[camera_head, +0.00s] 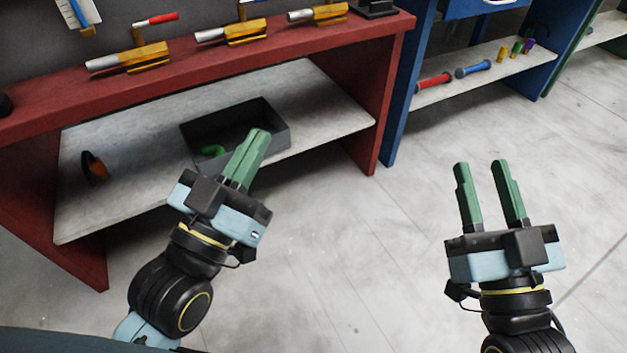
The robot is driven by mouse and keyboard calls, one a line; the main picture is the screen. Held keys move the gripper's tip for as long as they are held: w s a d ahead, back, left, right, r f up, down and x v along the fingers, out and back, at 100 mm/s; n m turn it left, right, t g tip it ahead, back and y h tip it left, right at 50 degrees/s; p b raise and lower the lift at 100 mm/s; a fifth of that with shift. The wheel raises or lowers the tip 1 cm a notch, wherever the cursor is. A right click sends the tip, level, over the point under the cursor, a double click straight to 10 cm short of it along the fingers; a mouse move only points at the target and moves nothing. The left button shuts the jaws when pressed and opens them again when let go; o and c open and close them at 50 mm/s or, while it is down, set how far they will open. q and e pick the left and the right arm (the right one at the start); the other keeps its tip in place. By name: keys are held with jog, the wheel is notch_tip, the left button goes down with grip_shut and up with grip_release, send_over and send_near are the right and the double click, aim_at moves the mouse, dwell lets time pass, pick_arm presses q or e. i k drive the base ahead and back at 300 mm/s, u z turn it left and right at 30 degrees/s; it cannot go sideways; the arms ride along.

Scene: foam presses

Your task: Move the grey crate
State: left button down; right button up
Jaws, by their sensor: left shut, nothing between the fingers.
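The grey crate (272,134) sits on the light lower shelf of the red bench, near the shelf's front edge. It is open at the top, and a green object (213,151) shows inside it. My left gripper (256,135) is shut and empty. Its green fingers overlap the crate's front side in the picture and hide part of it; I cannot tell whether they touch it. My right gripper (482,164) is open and empty above the floor, to the right of the bench and well apart from the crate.
The red bench (365,60) has side panels and a top bearing several yellow presses (232,33) over the shelf (325,115). An orange and black object (94,167) lies at the shelf's left. A blue bench (405,90) stands right. The floor (350,250) in front is clear.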

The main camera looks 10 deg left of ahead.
aim_at(229, 127)
jog(key=u, duration=0.75)
jog(key=k, duration=0.2)
jog(key=z, duration=1.4)
jog(key=i, duration=1.35)
jog(key=u, duration=1.5)
jog(key=i, duration=0.5)
jog(key=u, duration=0.5)
